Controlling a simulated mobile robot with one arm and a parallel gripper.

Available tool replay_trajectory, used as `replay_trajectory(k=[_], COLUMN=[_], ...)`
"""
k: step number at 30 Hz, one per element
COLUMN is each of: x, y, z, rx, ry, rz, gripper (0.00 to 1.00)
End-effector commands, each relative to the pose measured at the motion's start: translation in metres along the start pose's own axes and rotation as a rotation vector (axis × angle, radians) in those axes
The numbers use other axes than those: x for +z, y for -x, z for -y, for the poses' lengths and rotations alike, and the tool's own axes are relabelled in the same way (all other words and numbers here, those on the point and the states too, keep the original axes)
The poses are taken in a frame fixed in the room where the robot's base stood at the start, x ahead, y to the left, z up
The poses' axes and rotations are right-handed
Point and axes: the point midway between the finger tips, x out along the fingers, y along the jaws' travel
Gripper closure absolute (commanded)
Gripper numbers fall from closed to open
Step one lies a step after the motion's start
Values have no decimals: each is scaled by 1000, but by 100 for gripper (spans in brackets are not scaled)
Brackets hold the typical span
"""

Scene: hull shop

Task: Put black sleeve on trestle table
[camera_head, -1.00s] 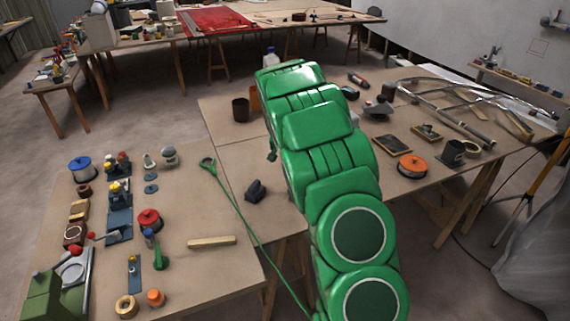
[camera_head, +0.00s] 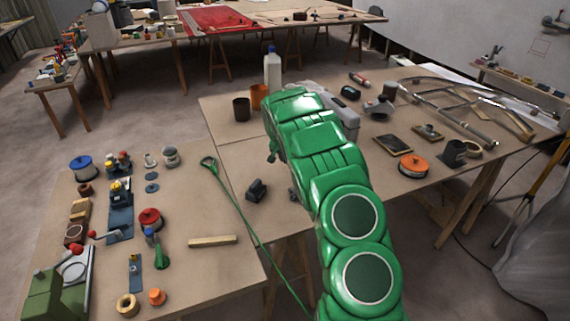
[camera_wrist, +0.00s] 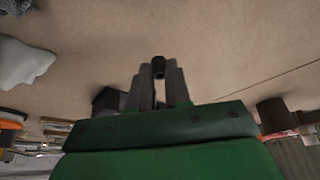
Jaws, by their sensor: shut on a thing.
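My gripper (camera_wrist: 158,78) shows in the wrist view with its two grey fingers shut on a small black cylinder, the black sleeve (camera_wrist: 158,65), at the fingertips. A tan tabletop (camera_wrist: 200,35) fills the view beyond it; I cannot tell whether the sleeve touches it.
A brown cup (camera_head: 241,109), an orange cup (camera_head: 258,96) and a white bottle (camera_head: 272,68) stand at the table's back left. A dark object (camera_head: 256,190) lies near the table join. An orange spool (camera_head: 413,166) and a metal frame (camera_head: 450,108) are to the right.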

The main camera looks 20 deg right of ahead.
Motion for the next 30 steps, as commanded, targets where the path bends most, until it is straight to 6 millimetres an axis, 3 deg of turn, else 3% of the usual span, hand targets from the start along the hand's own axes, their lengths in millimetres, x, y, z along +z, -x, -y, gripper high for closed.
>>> replay_trajectory(k=[8,15,27,28,30], x=[-2,9,11,10,10], y=[-8,-35,-38,-38,-38], z=[2,2,3,2,3], rx=[0,0,-1,-1,-1], ry=[-1,1,0,0,0], rz=[1,1,0,0,0], gripper=[100,100,100,78,67])
